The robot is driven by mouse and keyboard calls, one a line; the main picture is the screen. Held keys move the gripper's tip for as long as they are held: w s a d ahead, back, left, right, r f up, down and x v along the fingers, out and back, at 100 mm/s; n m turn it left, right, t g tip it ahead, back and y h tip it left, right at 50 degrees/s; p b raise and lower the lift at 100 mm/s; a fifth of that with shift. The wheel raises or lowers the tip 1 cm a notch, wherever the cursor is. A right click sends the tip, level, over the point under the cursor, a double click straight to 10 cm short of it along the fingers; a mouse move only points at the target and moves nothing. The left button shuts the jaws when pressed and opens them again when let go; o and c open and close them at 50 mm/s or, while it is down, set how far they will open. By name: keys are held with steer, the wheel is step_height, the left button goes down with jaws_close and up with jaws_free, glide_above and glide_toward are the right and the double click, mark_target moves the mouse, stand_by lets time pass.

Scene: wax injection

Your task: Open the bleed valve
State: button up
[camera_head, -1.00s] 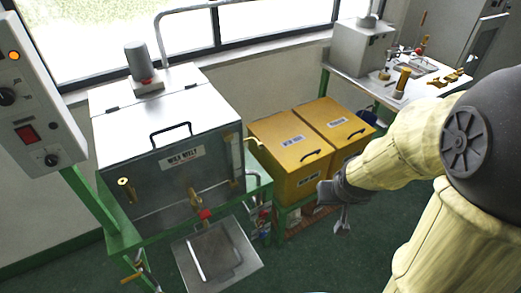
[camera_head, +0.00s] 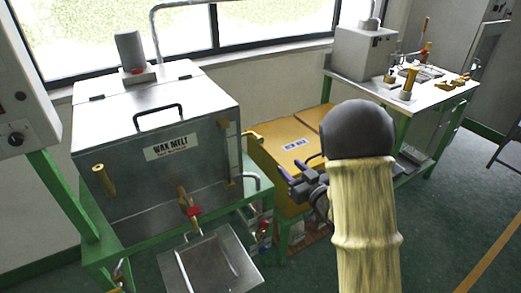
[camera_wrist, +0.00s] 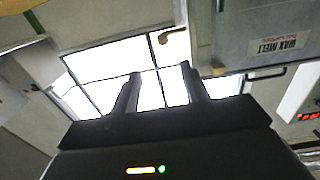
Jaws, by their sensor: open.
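The wax melt tank (camera_head: 150,135) is a grey metal box with a lid handle, on a green stand at left in the head view. A brass valve with a red handle (camera_head: 193,211) is on its lower front, over a metal tray. Small fittings with red and blue parts (camera_head: 263,228) sit below the tank's right side. I cannot tell which of these is the bleed valve. My gripper (camera_head: 291,168) is right of the tank, in front of the yellow cabinet, apart from the valves. In the wrist view its two fingers (camera_wrist: 160,88) stand apart and empty.
The yellow cabinet (camera_head: 283,133) stands right of the tank, partly hidden by my arm. A workbench (camera_head: 440,88) with a grey machine is at the back right. Floor at the right is open.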

mark_target(262, 141)
steer(key=shift+a, duration=0.15)
steer(key=p+x, duration=0.1)
steer(key=x, duration=1.6)
steer(key=shift+a+r+p, duration=0.15)
steer(key=shift+a+p, duration=0.15)
steer(key=shift+p, duration=0.1)
jaws_close()
